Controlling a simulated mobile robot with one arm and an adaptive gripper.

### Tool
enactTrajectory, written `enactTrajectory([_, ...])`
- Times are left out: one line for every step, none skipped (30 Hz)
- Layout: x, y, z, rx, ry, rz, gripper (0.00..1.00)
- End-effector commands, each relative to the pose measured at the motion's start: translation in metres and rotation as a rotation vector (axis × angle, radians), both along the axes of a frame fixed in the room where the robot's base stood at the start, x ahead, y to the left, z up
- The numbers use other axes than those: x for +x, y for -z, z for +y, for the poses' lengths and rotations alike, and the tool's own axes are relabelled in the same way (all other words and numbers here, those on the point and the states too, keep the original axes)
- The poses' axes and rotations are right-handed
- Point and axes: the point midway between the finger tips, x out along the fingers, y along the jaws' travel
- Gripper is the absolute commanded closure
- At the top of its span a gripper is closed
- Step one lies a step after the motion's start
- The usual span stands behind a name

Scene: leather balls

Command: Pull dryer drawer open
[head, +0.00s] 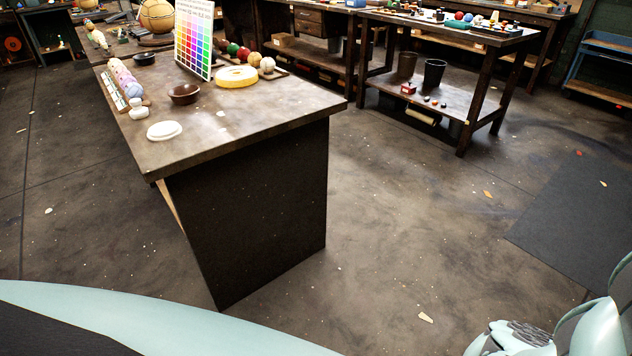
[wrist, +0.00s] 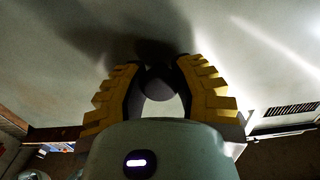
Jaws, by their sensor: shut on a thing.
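My gripper (wrist: 160,76) shows in the wrist view with its two yellow, ribbed fingers. They are shut on a dark rounded knob (wrist: 158,84), which sits between the dark inner pads. Behind the knob is a broad pale front (wrist: 60,65), probably the dryer drawer's face. The fingers hide part of the knob and the front near it. Whether the drawer stands out from its housing cannot be told here. The dryer and the fingers are not in the head view.
In the head view, a workbench (head: 225,125) with a colour chart (head: 193,38), balls and bowls stands at left. Another table (head: 425,95) is at the back, and a dark mat (head: 585,215) lies at right. The floor between is mostly clear, with small scraps.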

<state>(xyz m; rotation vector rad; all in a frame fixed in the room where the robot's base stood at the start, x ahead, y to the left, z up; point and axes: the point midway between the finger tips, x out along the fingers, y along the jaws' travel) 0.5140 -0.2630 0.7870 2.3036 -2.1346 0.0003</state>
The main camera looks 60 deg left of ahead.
Motion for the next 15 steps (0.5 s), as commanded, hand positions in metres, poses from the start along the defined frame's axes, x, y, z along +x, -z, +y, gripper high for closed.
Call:
enactTrajectory([0.0,0.0,0.021,0.007,-0.01,0.001,1.0])
enactTrajectory([-0.001,0.0,0.031,0.006,-0.009,0.0,1.0])
enactTrajectory([-0.001,0.001,0.044,0.008,-0.011,0.001,1.0])
enactTrajectory([-0.002,0.002,0.053,0.008,-0.011,0.002,1.0])
enactTrajectory([-0.003,0.002,0.062,0.006,-0.01,0.001,1.0])
enactTrajectory([-0.003,0.002,0.073,0.006,-0.012,0.001,1.0])
enactTrajectory([-0.004,0.002,0.081,0.006,-0.012,0.001,1.0])
enactTrajectory([-0.005,0.002,0.088,0.004,-0.009,0.0,1.0])
enactTrajectory([-0.006,0.002,0.098,0.005,-0.01,-0.001,1.0])
enactTrajectory([-0.006,0.002,0.104,0.006,-0.01,-0.001,1.0])
enactTrajectory([-0.007,0.002,0.11,0.005,-0.009,-0.001,1.0])
enactTrajectory([-0.008,0.002,0.117,0.005,-0.008,0.0,1.0])
enactTrajectory([-0.008,0.003,0.123,0.006,-0.009,0.0,1.0])
enactTrajectory([-0.008,0.003,0.127,0.007,-0.01,0.002,1.0])
enactTrajectory([-0.009,0.003,0.133,0.007,-0.01,0.002,1.0])
